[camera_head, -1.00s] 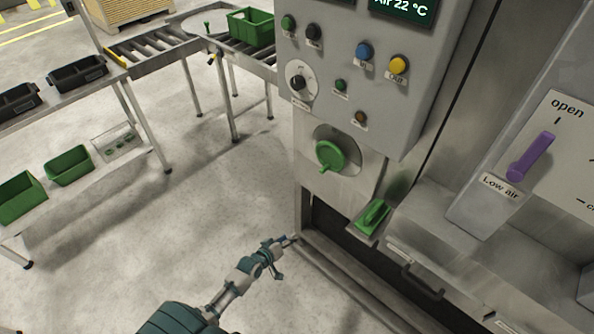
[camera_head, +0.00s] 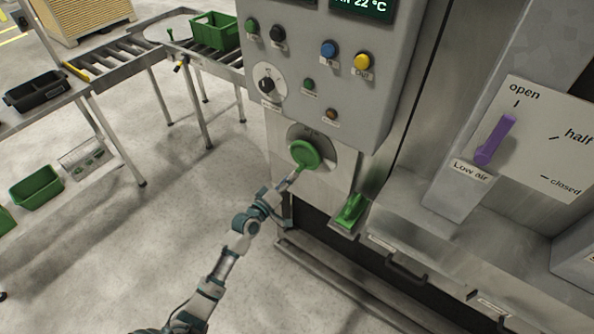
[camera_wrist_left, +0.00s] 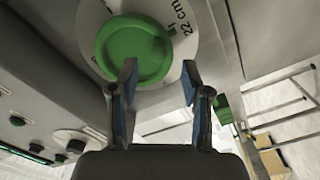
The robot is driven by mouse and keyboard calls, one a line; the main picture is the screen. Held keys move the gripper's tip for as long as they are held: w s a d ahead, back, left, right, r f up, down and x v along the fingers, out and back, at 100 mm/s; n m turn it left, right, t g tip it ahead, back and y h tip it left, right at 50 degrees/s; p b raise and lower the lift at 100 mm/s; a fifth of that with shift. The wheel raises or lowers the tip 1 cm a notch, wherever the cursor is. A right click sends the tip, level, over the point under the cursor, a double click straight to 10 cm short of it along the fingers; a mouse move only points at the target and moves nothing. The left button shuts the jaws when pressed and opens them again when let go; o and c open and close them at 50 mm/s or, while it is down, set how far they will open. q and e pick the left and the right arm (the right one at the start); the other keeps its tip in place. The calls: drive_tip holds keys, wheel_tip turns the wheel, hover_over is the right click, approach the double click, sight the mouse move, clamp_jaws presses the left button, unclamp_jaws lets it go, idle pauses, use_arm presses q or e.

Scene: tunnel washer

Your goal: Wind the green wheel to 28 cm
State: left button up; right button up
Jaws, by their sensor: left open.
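The green wheel (camera_head: 305,154) is on a round pale dial plate on the front of the machine, below the grey control panel. In the left wrist view the green wheel (camera_wrist_left: 136,50) is close ahead, with the label "22 cm" on the dial (camera_wrist_left: 184,22) beside it. My left gripper (camera_head: 291,181) is just below the wheel in the head view. In the wrist view my left gripper (camera_wrist_left: 158,75) is open, its two fingers apart at the wheel's lower edge, with nothing held between them. I cannot tell whether a finger touches the wheel. My right gripper is not in view.
The control panel (camera_head: 385,95) with buttons and a knob juts out above the wheel. A green handle (camera_head: 350,211) sits low to the right. A purple lever (camera_head: 495,139) stands near "open". Roller tables with bins are at left; the floor between is clear.

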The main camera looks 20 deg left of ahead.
sight(298, 171)
use_arm(q)
drive_tip(key=shift+x, duration=2.6)
drive_tip(key=shift+d, duration=0.15)
clamp_jaws()
